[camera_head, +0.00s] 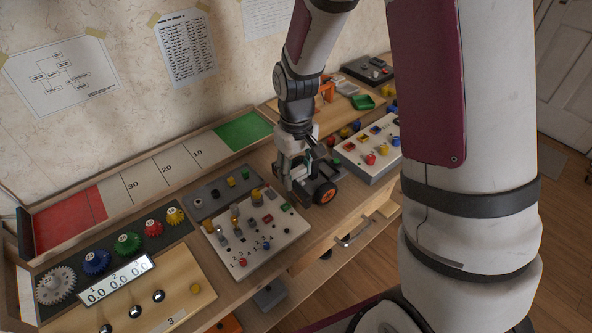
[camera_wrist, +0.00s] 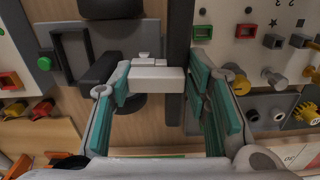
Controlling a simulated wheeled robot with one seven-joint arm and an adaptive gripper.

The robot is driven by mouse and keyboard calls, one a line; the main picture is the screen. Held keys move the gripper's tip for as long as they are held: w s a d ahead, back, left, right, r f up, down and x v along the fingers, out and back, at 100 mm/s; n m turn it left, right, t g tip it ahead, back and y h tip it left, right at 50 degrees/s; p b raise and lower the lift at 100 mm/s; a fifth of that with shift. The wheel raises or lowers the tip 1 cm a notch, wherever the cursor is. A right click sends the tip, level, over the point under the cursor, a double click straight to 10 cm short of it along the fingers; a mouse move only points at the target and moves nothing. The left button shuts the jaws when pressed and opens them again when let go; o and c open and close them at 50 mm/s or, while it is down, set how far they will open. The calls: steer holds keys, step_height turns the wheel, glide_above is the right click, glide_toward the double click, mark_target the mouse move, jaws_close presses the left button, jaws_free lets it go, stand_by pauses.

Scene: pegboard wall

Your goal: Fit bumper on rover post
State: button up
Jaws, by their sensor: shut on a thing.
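My gripper (camera_wrist: 160,82) points down over the rover (camera_head: 318,188), its teal-padded fingers shut on a pale block with small raised bits on top, which looks like the bumper (camera_wrist: 157,79). The rover is dark with an orange-hubbed wheel in the head view. In the wrist view, its black wheel (camera_wrist: 110,8) and dark body parts show just beyond the block. The post is not clearly seen. I cannot tell whether the block touches the rover. In the head view my gripper hides the block and part of the rover.
A pale board with pegs and shapes (camera_head: 278,240) lies left of the rover. Another pale board with coloured blocks (camera_head: 360,163) lies to its right. Coloured gears (camera_head: 127,244) stand farther left. The bench's front edge and an open drawer (camera_head: 350,237) are close by.

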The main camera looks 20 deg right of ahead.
mark_target(303, 174)
steer(key=shift+d+f+b, duration=0.2)
steer(key=shift+f+b, duration=0.15)
steer(key=shift+f, duration=0.35)
stand_by(0.6)
steer(key=shift+w+d, duration=0.1)
steer(key=shift+d, duration=0.05)
stand_by(0.6)
steer(key=shift+d+f, duration=0.15)
steer(key=shift+f, duration=0.25)
stand_by(0.3)
steer(key=shift+f, duration=0.15)
steer(key=shift+c, duration=1)
steer(key=shift+d, duration=0.1)
steer(key=shift+d+f+b, duration=0.1)
steer(key=shift+f+b, duration=0.15)
steer(key=shift+b, duration=0.05)
jaws_close()
steer(key=shift+d+f, duration=0.1)
steer(key=shift+f, duration=0.2)
steer(key=shift+s, duration=0.2)
